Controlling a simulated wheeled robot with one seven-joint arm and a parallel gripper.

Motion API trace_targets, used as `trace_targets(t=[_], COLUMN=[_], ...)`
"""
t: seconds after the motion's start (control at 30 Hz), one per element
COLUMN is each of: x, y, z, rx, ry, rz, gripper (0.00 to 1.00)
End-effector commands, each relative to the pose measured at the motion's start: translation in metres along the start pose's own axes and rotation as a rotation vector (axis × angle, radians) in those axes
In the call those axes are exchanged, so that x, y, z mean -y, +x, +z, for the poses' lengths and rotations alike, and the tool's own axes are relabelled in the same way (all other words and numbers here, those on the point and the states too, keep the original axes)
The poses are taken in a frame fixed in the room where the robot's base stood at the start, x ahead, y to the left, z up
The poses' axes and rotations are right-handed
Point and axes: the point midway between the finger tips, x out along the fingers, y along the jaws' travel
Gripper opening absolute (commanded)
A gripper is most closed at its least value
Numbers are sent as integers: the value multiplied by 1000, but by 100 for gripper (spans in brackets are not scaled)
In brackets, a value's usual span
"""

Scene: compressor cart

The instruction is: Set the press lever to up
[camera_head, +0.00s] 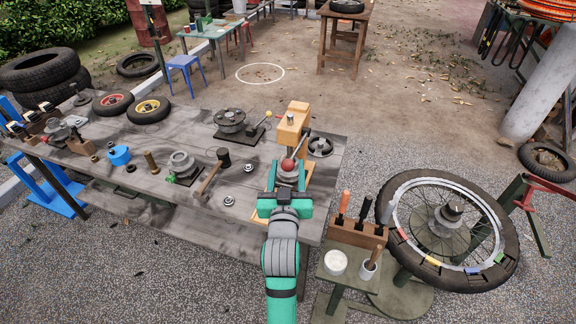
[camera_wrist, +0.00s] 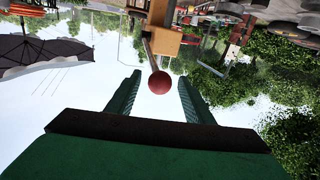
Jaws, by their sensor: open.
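The press (camera_head: 293,130) is a tan block-shaped frame standing at the right end of the workbench. Its lever (camera_head: 299,146) is a thin metal rod ending in a red ball knob (camera_head: 288,164). The rod slants from the press head toward my gripper. My gripper (camera_head: 290,182) is open, its green fingers on either side of the knob as the head view looks. In the wrist view the red knob (camera_wrist: 159,82) lies between the open fingertips (camera_wrist: 160,92), apart from both, with the tan press (camera_wrist: 165,40) beyond it. The lower press is partly hidden by my gripper.
A tool rack (camera_head: 345,232) stands right of my arm, beside a large spoked wheel (camera_head: 440,220).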

Motion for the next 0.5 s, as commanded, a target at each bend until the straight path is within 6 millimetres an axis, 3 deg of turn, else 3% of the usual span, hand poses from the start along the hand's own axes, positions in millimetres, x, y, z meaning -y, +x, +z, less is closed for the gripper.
trace_targets(t=[0.2,0.47,0.5], x=[0,0,0], y=[14,15,15], z=[0,0,0], rx=[0,0,0], ry=[-1,-1,-1], rz=[1,1,1], gripper=[47,47,43])
